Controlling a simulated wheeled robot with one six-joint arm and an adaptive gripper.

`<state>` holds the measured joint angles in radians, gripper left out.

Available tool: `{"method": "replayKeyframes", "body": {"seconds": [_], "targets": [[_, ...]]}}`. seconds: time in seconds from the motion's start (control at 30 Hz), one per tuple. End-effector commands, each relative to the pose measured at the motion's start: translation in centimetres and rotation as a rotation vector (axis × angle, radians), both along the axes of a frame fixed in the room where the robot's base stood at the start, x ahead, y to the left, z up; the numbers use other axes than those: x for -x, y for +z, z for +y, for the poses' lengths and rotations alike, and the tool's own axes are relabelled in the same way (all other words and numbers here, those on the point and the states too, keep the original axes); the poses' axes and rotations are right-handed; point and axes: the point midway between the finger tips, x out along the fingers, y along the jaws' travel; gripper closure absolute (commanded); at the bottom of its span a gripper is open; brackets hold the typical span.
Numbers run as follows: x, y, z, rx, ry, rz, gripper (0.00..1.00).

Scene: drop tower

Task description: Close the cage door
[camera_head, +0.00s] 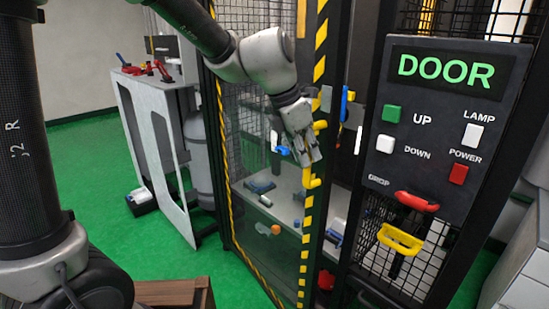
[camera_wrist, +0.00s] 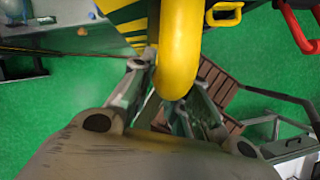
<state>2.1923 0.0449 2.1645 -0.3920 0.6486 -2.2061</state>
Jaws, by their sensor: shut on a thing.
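A yellow handle (camera_head: 312,183) is on that edge. My gripper (camera_head: 314,156) is at the handle, in front of the door. In the wrist view the thick yellow handle bar (camera_wrist: 179,45) passes between the fingers of my gripper (camera_wrist: 168,88), which are shut on it. The finger contact is partly hidden in the head view.
The control panel reads DOOR in green and has several buttons, with a red handle (camera_head: 417,201) and a yellow handle (camera_head: 400,239) below. A grey bench (camera_head: 160,140) stands at the left. A brown wooden crate (camera_head: 175,292) is at the bottom.

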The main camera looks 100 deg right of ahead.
Motion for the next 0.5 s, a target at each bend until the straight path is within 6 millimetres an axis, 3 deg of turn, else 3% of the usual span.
{"method": "replayKeyframes", "body": {"seconds": [0.2, 0.5], "targets": [[3.3, -0.3, -1.1, -0.011, 0.042, -0.005, 1.0], [4.5, -0.3, -1.8, -0.012, 0.064, -0.006, 1.0]]}}
